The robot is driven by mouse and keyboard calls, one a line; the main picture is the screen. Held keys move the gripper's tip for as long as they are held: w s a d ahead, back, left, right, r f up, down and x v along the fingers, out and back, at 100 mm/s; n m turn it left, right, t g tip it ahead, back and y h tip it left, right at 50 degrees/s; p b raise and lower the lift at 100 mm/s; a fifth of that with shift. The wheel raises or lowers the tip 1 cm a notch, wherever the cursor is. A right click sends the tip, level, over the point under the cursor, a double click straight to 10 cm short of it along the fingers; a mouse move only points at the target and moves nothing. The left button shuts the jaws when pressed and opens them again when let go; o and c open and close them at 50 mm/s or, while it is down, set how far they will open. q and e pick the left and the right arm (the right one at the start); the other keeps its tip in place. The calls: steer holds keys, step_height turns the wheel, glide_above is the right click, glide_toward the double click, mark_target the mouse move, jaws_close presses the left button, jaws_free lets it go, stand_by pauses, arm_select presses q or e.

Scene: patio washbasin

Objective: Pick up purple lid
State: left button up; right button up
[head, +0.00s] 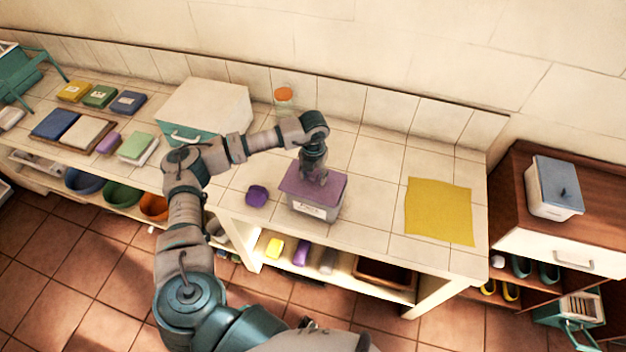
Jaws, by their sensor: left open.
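The purple lid (327,190) lies flat on top of a small grey box (315,212) with a white label, on the tiled counter. My left gripper (318,180) points down at the middle of the lid, at or just above its top. Its fingers are open, and they hide part of the lid's centre. I cannot tell whether the fingers touch the lid. My right gripper is not in view.
A small purple object (257,195) sits left of the box. A yellow cloth (439,211) lies to the right, with bare tiles between. A jar with an orange top (284,97) and a white-and-teal chest (204,108) stand behind. The tiled wall closes off the back.

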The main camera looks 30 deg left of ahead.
arm_select(q)
jaws_close()
stand_by(0.4)
